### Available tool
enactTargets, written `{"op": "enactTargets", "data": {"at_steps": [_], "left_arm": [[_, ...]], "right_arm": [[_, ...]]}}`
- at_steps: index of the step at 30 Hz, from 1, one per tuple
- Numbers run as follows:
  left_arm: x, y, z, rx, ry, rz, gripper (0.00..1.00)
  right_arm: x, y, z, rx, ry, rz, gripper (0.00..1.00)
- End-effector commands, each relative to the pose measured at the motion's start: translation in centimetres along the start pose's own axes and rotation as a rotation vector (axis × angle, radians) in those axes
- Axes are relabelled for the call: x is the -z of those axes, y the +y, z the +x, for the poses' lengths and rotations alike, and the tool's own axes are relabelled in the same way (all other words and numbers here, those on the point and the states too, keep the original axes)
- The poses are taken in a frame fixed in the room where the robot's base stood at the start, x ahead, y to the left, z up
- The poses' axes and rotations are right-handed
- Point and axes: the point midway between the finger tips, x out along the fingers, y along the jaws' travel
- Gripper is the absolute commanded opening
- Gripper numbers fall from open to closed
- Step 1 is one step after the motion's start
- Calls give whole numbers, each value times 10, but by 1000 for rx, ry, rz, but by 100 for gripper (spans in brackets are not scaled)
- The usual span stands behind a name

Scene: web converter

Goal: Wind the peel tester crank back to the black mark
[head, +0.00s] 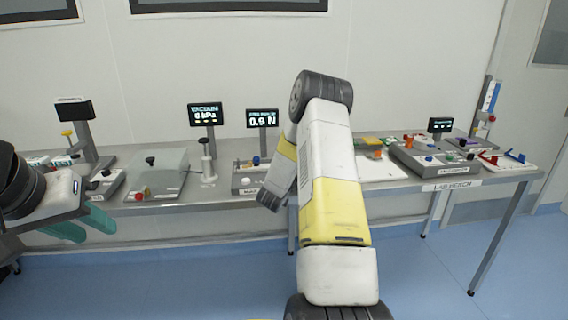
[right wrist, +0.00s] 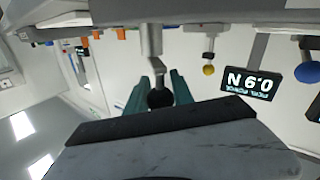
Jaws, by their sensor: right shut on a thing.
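The peel tester's display (head: 262,118) reads 0.9 N and stands left of my raised right arm in the head view. It also shows upside down in the right wrist view (right wrist: 262,84). The grey crank arm (right wrist: 152,45) ends in a black knob (right wrist: 160,98). My right gripper (right wrist: 164,88) is shut on this knob, one teal finger on each side. In the head view my right arm hides the crank and the right gripper. I cannot make out the black mark. My left gripper (head: 84,225) is open and empty, in front of the bench's left end.
The lab bench (head: 507,178) runs across the view. A vacuum display (head: 205,114) and a glass-topped plate (head: 158,172) stand on its left part. Several small devices and a white tray (head: 378,168) crowd the right part. The blue floor in front is clear.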

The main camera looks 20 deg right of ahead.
Motion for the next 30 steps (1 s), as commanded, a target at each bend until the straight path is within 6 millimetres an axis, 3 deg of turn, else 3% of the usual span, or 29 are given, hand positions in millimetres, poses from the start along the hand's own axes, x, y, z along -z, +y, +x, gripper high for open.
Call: {"op": "enactTargets", "data": {"at_steps": [15,30], "left_arm": [[0,0,0,0,0,0,36],[0,0,0,0,0,0,36]], "right_arm": [[2,-5,5,-380,-72,3,0],[2,-3,7,-482,-92,2,0]]}}
